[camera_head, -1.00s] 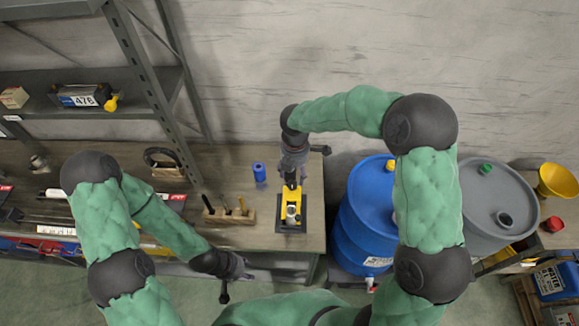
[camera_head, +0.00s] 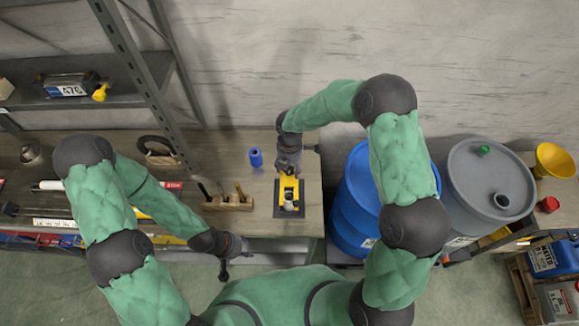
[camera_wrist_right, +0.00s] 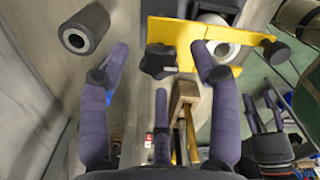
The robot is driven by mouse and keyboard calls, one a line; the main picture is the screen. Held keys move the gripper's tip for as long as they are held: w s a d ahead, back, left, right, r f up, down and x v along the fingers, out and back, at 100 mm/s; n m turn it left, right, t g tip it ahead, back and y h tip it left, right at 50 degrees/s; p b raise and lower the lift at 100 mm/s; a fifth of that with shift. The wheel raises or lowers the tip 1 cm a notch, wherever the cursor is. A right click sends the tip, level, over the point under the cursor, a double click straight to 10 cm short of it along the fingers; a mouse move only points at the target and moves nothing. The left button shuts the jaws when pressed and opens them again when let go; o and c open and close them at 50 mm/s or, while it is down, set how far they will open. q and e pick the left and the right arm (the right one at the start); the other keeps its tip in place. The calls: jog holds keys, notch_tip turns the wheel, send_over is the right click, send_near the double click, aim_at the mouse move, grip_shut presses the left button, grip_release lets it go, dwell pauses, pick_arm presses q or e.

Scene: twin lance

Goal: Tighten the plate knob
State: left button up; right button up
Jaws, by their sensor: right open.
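A yellow device on a dark base plate (camera_head: 262,207) stands on the bench in the head view. In the right wrist view its yellow plate (camera_wrist_right: 170,30) carries a black star-shaped knob (camera_wrist_right: 158,62). My right gripper (camera_head: 289,165) is at the far end of the device. In the right wrist view its purple fingers (camera_wrist_right: 160,75) are spread open, with the knob between the fingertips; contact cannot be told. My left gripper (camera_head: 230,260) hangs at the bench's front edge, away from the device, fingers apart and empty. It also shows in the right wrist view (camera_wrist_right: 265,125).
A blue barrel (camera_head: 350,205) and a grey barrel (camera_head: 480,170) are at the right. A metal shelf (camera_head: 130,90) rises at the left.

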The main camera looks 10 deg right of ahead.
jog(key=shift+w+f, duration=0.1)
jog(key=shift+f, duration=0.3)
jog(key=c, duration=1.1)
jog(key=shift+c, duration=0.2)
